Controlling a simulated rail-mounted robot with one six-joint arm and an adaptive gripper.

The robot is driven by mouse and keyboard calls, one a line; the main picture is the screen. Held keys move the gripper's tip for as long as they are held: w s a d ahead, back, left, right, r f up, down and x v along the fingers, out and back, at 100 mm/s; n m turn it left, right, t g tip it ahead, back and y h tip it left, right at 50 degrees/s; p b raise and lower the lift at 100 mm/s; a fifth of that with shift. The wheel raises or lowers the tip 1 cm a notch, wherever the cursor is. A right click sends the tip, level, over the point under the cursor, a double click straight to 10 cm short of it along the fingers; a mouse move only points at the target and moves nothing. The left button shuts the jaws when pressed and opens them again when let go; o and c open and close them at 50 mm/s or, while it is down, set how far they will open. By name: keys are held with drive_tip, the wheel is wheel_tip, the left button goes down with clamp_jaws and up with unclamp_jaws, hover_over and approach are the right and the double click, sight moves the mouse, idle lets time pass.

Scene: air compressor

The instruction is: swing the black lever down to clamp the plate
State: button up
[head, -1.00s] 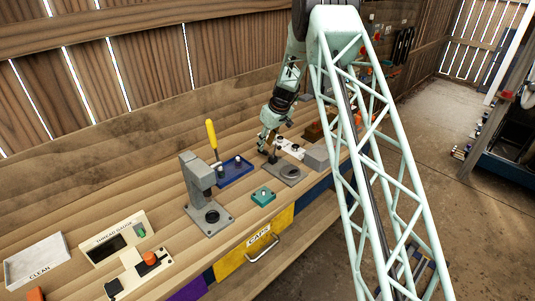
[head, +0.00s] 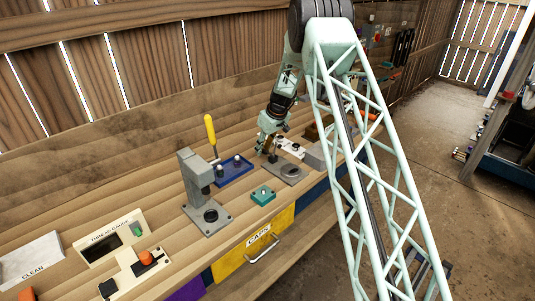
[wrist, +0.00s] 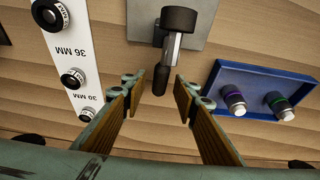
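The black lever (wrist: 160,80) stands out from a grey metal clamp (wrist: 174,42) in the wrist view, with a dark rounded head (wrist: 178,19) beyond it. The clamp sits on a grey plate (wrist: 205,22), which also shows in the head view (head: 290,176). My gripper (wrist: 158,86) is open, its brown-padded fingers on either side of the lever's tip, with visible gaps. In the head view, my gripper (head: 267,143) is at the clamp's far left side, and the lever there is too small to make out.
A blue tray (wrist: 250,75) with two small cylinders lies right of my gripper in the wrist view. A white gauge strip (wrist: 70,50) is at left. In the head view, a grey press (head: 200,180) and a teal block (head: 263,195) stand nearby.

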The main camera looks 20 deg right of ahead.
drive_tip(key=c, duration=0.7)
drive_tip(key=shift+r, duration=0.1)
